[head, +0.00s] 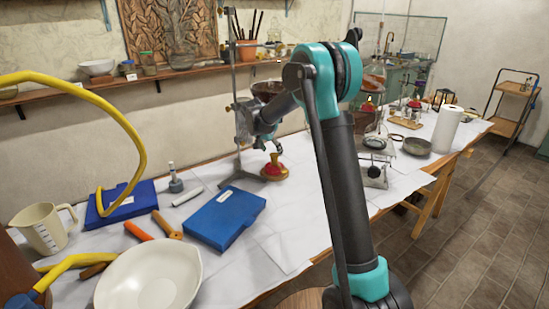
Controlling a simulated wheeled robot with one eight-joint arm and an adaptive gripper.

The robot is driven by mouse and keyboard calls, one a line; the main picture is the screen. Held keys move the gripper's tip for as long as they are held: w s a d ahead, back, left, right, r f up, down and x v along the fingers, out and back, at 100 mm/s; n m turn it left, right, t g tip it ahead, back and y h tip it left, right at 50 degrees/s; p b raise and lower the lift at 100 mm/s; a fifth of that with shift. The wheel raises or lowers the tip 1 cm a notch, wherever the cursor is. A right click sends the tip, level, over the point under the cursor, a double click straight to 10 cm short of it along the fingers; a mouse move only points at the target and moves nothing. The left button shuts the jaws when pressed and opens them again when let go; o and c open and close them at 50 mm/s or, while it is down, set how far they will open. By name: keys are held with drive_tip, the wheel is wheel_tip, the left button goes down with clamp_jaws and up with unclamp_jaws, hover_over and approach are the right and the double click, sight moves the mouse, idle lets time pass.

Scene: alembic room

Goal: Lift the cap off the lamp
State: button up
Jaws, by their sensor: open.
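A small red lamp with a brass-coloured base (275,171) stands on the white-covered table, near the foot of a metal stand. Its top narrows towards my gripper, and I cannot make out the cap clearly at this size. My gripper (268,148) is open and points down just above the lamp's top. I cannot tell whether the fingers touch it. My arm crosses the middle of the view and hides part of the table behind it.
A metal stand (236,90) rises close behind my gripper. A blue case (224,218) lies in front to the left, with a white bowl (150,277) nearer. Glassware on a stand (375,150), a paper roll (447,130) and a dark bowl (416,146) stand right of my arm.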

sight(274, 155)
drive_tip(key=x, duration=0.3)
drive_tip(key=shift+w+d+f, duration=0.1)
drive_tip(key=shift+f, duration=0.3)
drive_tip(key=shift+c, duration=0.2)
drive_tip(key=c, duration=1.1)
drive_tip(key=shift+c, duration=0.2)
